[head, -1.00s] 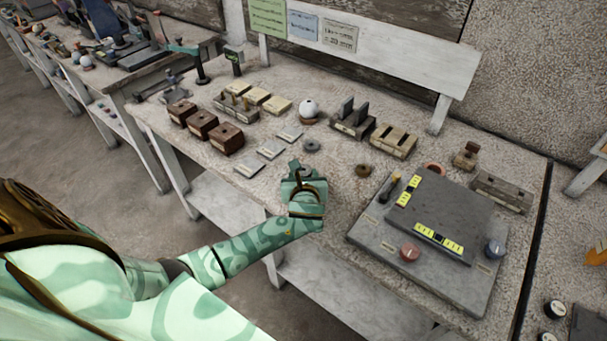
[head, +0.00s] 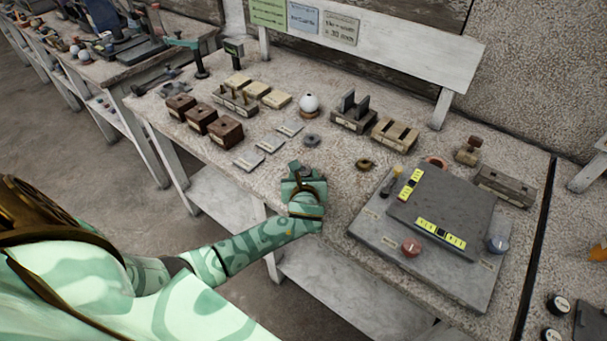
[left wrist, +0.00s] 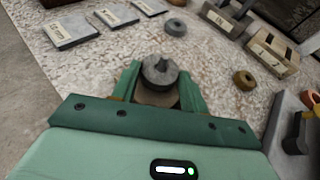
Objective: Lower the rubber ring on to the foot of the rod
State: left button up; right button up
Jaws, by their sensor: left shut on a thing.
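My left gripper (head: 304,178) is over the front part of the bench and shut on a dark grey round piece (left wrist: 160,71) with a notch in its top. A brownish disc shows just below this piece in the left wrist view. I cannot tell whether the held piece is the rubber ring. A grey ring (head: 312,140) lies flat beyond the gripper, and a brown ring (head: 365,164) lies to its right; both show in the left wrist view. A short dark rod-like piece (head: 388,187) stands tilted at the grey board's left edge; whether it is the rod is unclear. My right gripper is out of view.
A grey board (head: 378,238) with a dark slab (head: 445,205) and knobs fills the bench's right side. Flat labelled plates (head: 270,146), brown blocks (head: 225,131), a white ball (head: 309,103) and slotted blocks (head: 395,134) stand behind. Bare bench lies right of the gripper.

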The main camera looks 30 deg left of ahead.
pick_arm(q)
jog(key=shift+f+b, duration=0.3)
jog(key=shift+f, duration=0.25)
jog(key=o, duration=1)
jog(key=shift+o, duration=0.2)
jog(key=shift+r, duration=0.1)
notch_tip(320, 180, up, 4)
jog(key=p, duration=0.4)
jog(key=shift+p, duration=0.3)
